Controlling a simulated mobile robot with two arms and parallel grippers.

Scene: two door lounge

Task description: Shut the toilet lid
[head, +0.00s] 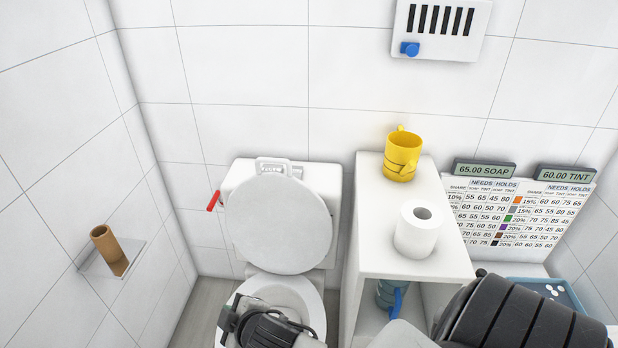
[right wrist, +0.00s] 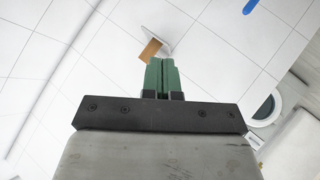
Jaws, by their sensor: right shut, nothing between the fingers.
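The toilet lid (head: 281,225) is white and round. It stands raised, leaning back against the tank (head: 331,184), in the head view. Below it the open bowl and seat (head: 285,287) show, their front hidden by my arm. A dark wrist part of my arm lies over the bowl's front, low in the head view; its fingers cannot be made out there. In the right wrist view my right gripper (right wrist: 161,64) has green fingers pressed together, empty, pointing toward a tiled wall. My left gripper is not in view.
A white cabinet (head: 365,225) right of the toilet bears yellow mugs (head: 403,152) and a paper roll (head: 416,231). A red lever (head: 214,201) sits left of the tank. A wall shelf (head: 127,267) at left holds a brown tube (head: 106,243). Floor shows left of the bowl.

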